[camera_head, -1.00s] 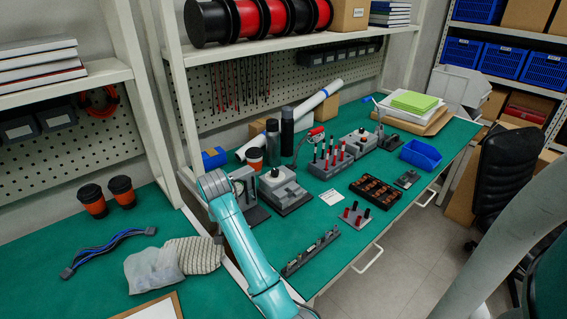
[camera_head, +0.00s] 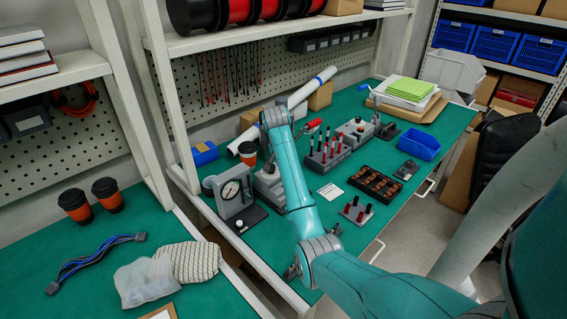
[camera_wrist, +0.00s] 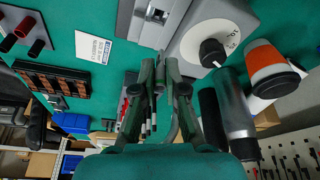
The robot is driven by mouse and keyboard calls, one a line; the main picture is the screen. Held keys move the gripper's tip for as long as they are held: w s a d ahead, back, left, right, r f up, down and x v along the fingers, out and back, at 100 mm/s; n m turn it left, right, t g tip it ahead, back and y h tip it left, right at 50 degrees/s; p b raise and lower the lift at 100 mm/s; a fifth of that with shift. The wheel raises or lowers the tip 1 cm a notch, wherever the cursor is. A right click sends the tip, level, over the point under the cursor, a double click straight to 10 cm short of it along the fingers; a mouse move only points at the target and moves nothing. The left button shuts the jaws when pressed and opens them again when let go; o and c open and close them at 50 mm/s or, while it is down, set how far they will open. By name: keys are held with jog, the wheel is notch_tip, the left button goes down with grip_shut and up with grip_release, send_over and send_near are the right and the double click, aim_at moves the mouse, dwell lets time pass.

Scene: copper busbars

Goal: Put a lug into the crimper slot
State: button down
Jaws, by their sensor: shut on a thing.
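My gripper (camera_wrist: 161,72) is in the middle of the wrist view, its fingers closed together on a small grey lug (camera_wrist: 161,56), of which only the tip shows. In the head view the crimper (camera_head: 266,182) is partly behind my arm, and the gripper is hidden there.
A gauge stand (camera_head: 235,192) is left of the crimper. A white label (camera_head: 330,191) and a black tray (camera_head: 375,182) lie to the right. A blue bin (camera_head: 420,145) is farther right.

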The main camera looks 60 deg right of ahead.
jog(key=shift+f, duration=2.65)
jog(key=shift+a+f, duration=0.1)
jog(key=shift+f, duration=1)
dwell(0.9)
jog(key=shift+r, duration=0.15)
dwell(0.6)
dwell(0.6)
jog(key=c, duration=1.2)
grip_release()
jog(key=shift+o, duration=0.2)
jog(key=shift+r, duration=1.4)
jog(key=shift+r, duration=0.1)
